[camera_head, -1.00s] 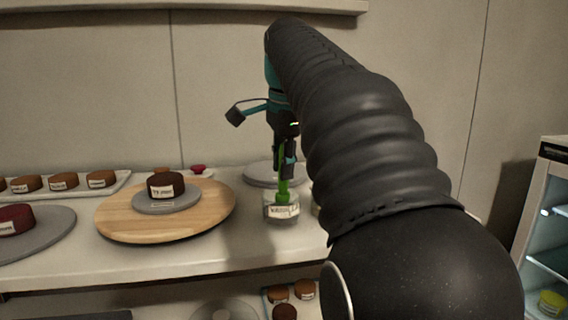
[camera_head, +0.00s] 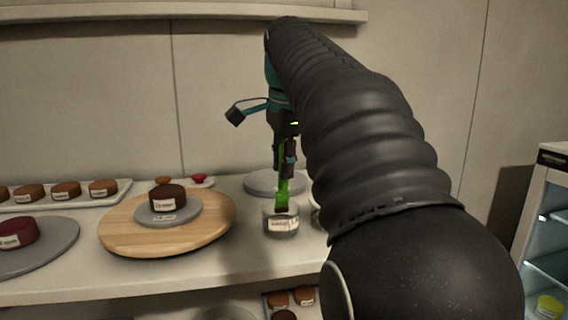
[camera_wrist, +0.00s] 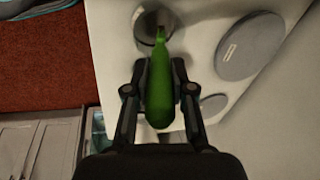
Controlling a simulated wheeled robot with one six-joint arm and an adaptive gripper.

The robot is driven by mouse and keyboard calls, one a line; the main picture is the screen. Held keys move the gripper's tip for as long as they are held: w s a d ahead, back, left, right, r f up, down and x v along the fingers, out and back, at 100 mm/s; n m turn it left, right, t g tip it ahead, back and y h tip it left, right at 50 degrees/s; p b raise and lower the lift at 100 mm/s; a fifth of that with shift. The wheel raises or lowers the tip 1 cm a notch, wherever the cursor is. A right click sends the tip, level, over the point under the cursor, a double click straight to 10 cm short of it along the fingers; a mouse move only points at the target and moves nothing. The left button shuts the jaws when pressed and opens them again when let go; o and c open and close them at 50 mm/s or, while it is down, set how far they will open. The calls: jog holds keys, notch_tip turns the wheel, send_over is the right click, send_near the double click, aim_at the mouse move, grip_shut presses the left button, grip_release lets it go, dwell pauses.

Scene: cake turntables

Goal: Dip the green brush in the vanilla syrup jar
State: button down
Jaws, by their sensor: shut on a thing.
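My gripper (camera_head: 284,165) is shut on the green brush (camera_head: 283,188), which hangs nearly upright with its bristle end down. The brush's dark tip is at the mouth of a clear glass jar (camera_head: 281,229) with a white label that is too small to read surely. The tip seems to be just inside or at the rim; the exact depth is unclear. In the wrist view the brush (camera_wrist: 160,90) lies between the two fingers (camera_wrist: 160,85), and its far end overlaps the rim of the jar (camera_wrist: 145,28).
A wooden board (camera_head: 120,232) with a grey turntable and dark cake stands left of the jar. A grey disc (camera_head: 262,183) lies behind the jar. Another jar (camera_head: 316,216) is partly hidden by my arm. A tray of small cakes (camera_head: 120,191) is at the back left.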

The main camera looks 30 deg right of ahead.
jog(key=shift+r+p, duration=0.45)
jog(key=shift+r, duration=0.3)
jog(key=shift+w+v, duration=0.2)
jog(key=shift+v, duration=0.7)
jog(key=shift+d+r, duration=0.1)
